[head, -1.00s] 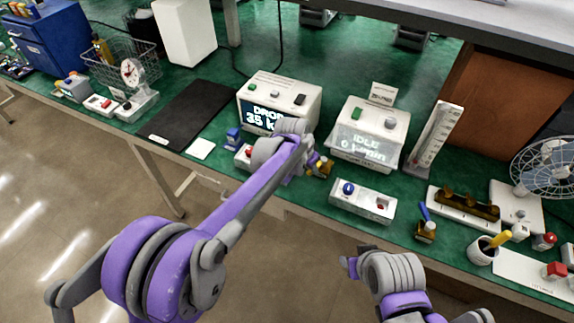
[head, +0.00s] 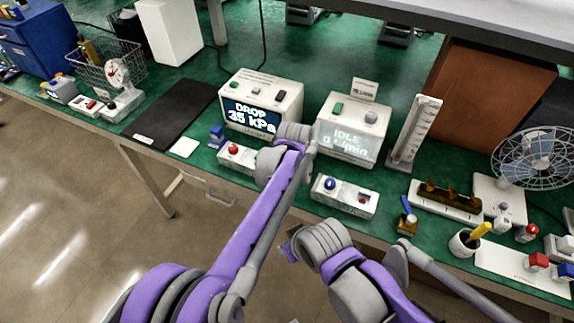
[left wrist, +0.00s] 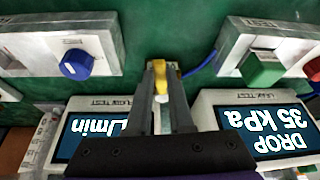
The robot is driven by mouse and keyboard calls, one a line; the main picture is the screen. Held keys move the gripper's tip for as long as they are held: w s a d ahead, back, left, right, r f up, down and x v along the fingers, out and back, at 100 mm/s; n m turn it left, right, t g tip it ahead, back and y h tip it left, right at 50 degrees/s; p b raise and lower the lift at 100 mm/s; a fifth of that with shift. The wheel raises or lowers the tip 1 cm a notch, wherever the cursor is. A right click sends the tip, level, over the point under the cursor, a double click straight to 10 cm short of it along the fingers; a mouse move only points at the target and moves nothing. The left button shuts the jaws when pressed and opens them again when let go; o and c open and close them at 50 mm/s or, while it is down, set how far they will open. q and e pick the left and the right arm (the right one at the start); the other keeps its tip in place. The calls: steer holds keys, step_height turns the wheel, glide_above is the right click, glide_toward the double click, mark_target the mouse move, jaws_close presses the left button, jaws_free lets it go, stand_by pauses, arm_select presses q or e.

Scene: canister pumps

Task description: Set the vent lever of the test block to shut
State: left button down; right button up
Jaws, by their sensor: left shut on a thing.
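My left gripper (left wrist: 160,95) is shut on a small yellow piece (left wrist: 160,72), between two white blocks; my own arm hides the fingertips in the head view. One white block (left wrist: 228,62), at the right of the left wrist view, has a green lever or button (left wrist: 262,68) and a red knob, which shows in the head view (head: 234,148). The other white block (head: 322,198) has a blue knob (head: 330,183) and a red part. I cannot tell which block carries the vent lever. My right gripper (head: 290,248) is low in front of the bench; its fingers are unclear.
The leak tester (head: 288,80) reads DROP 35 kPa. The flow tester (head: 350,97) reads IDLE. A black mat (head: 175,112) lies bare at the left.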

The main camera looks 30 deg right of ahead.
stand_by(0.5)
arm_select(q)
steer(key=c, duration=0.8)
jaws_free()
steer(key=shift+r, duration=0.1)
steer(key=v, duration=1)
steer(key=shift+r, duration=0.3)
steer(key=shift+s, duration=0.1)
